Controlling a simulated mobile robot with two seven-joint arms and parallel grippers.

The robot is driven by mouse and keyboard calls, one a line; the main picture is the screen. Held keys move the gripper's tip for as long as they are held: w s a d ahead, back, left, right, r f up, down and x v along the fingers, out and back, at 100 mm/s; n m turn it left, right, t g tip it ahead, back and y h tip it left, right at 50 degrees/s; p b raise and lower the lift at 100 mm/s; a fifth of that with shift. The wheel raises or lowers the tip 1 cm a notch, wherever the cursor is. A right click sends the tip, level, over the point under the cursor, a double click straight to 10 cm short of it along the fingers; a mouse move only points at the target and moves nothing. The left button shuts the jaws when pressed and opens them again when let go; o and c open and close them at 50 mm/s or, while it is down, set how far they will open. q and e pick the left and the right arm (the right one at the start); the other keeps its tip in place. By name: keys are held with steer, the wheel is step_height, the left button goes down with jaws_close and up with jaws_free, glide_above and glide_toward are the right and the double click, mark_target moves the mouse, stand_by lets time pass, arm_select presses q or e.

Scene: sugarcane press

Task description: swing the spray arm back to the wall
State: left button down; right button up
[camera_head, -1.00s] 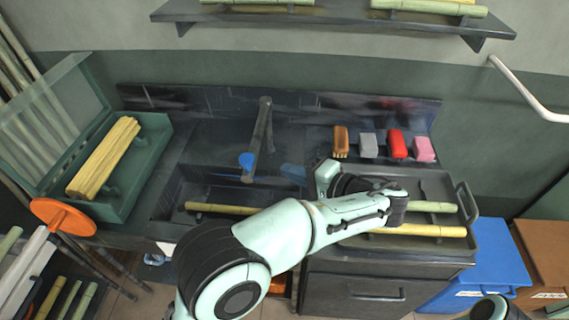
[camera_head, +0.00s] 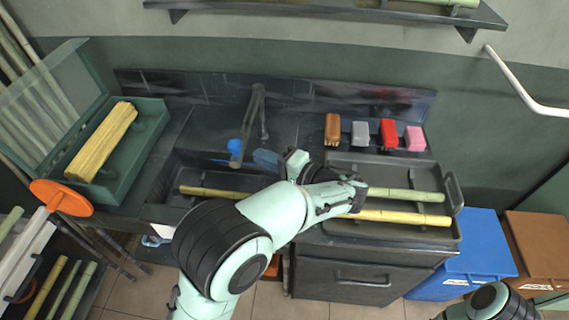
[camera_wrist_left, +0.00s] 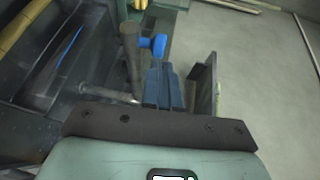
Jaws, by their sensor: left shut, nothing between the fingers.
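The spray arm (camera_head: 246,122) is a dark grey pipe on an upright post at the back of the sink. It reaches out over the sink, with a blue part (camera_head: 235,147) near its free end. My left gripper (camera_head: 265,158) is just right of that end, its blue fingers shut and empty. In the left wrist view, the closed fingers (camera_wrist_left: 164,88) are close beside the spray arm (camera_wrist_left: 131,58) and its blue part (camera_wrist_left: 157,44); I cannot tell whether they touch. My right gripper is out of view.
The dark back wall (camera_head: 195,88) stands behind the sink (camera_head: 176,175). A green box (camera_head: 147,125) with yellow canes is at left. Brushes and blocks, including a red one (camera_head: 388,133), line the back right. A tray (camera_head: 440,234) with canes is at right.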

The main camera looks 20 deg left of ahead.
mark_target(240, 148)
arm_select(q)
steer(key=x, duration=0.4)
steer(key=shift+w+a, duration=0.1)
steer(key=shift+a, duration=0.15)
